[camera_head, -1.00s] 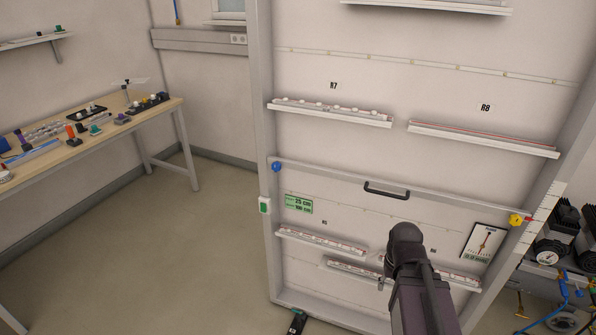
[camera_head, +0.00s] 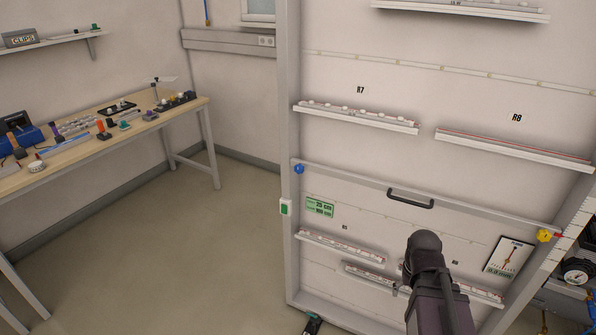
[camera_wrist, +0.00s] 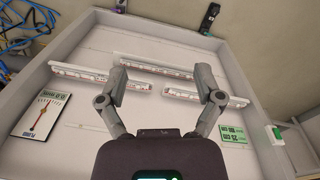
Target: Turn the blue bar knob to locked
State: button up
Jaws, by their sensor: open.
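The blue knob (camera_head: 299,169) sits on the left post of the white panel frame, at the left end of the crossbar that carries a black handle. At this size I cannot tell which way its bar points or read any locked mark. In the wrist view my gripper (camera_wrist: 165,95) is open and empty, its two fingers spread in front of the lower panel with its strip shelves. The blue knob does not show in the wrist view. In the head view my arm stands at the lower right, well right of and below the knob; the fingers are hidden there.
A yellow knob (camera_head: 544,236) is at the crossbar's right end. A black handle (camera_head: 410,198) sticks out between. A green switch box (camera_head: 285,208) is just below the blue knob. A cluttered workbench (camera_head: 180,110) stands at the left, with clear floor (camera_head: 190,250) before it.

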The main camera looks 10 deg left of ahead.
jog(key=w+a+n+t+h+b, duration=0.4)
jog(key=w+n, duration=0.4)
jog(key=w, duration=0.5)
jog(key=n+t+b, duration=0.6)
jog(key=n+t, duration=0.7)
jog(key=n, duration=0.9)
send_near(298, 170)
jog(key=s, duration=0.3)
jog(key=shift+a, duration=0.35)
jog(key=shift+w, duration=0.1)
jog(key=x, duration=1.3)
jog(key=shift+w, duration=0.3)
jog(key=shift+d, duration=0.1)
